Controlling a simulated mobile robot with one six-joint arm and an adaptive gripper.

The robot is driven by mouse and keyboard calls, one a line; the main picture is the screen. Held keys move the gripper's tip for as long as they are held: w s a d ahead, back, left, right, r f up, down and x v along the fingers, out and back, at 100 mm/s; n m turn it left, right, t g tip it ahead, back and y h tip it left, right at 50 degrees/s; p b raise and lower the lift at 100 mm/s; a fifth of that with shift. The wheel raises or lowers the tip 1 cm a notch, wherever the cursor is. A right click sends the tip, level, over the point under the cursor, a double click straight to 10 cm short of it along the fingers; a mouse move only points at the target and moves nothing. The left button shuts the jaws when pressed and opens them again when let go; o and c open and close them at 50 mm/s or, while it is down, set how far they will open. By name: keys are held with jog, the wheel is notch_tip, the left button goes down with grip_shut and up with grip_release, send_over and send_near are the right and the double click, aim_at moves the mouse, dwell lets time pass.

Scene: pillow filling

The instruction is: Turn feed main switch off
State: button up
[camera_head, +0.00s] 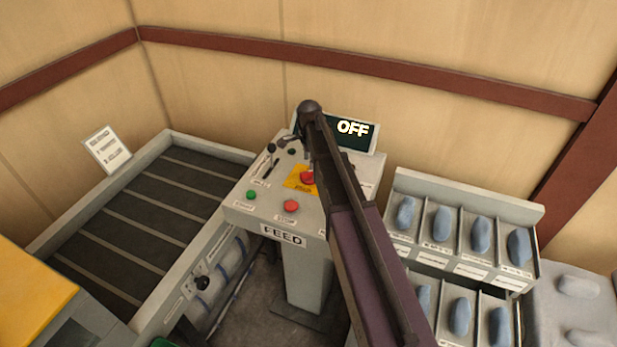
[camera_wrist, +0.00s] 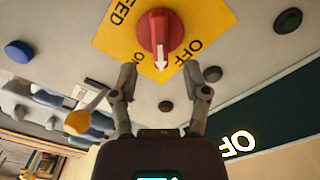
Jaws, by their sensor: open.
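The feed main switch is a red rotary knob (camera_wrist: 160,35) on a yellow plate (camera_wrist: 205,20) lettered FEED, ON and OFF. The white arrow on the knob points down in the wrist view, between the ON and OFF words. In the head view the knob (camera_head: 308,178) is partly hidden by my arm. My gripper (camera_wrist: 168,75) is open and empty, its two fingers apart below the knob in the wrist view. I see no contact with the knob. In the head view my gripper (camera_head: 292,150) is over the back of the panel. The display (camera_head: 352,129) reads OFF.
The FEED console (camera_head: 250,212) also carries a green button (camera_head: 251,195), a red stop button (camera_head: 291,206) and levers (camera_head: 268,160). A conveyor (camera_head: 130,225) stands at left. Racks of blue-grey items (camera_head: 465,215) stand at right. A wall rises behind.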

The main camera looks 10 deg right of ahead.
aim_at(309, 171)
jog(key=shift+f+b, duration=2.5)
jog(key=shift+f, duration=0.25)
jog(key=shift+c, duration=0.2)
grip_shut()
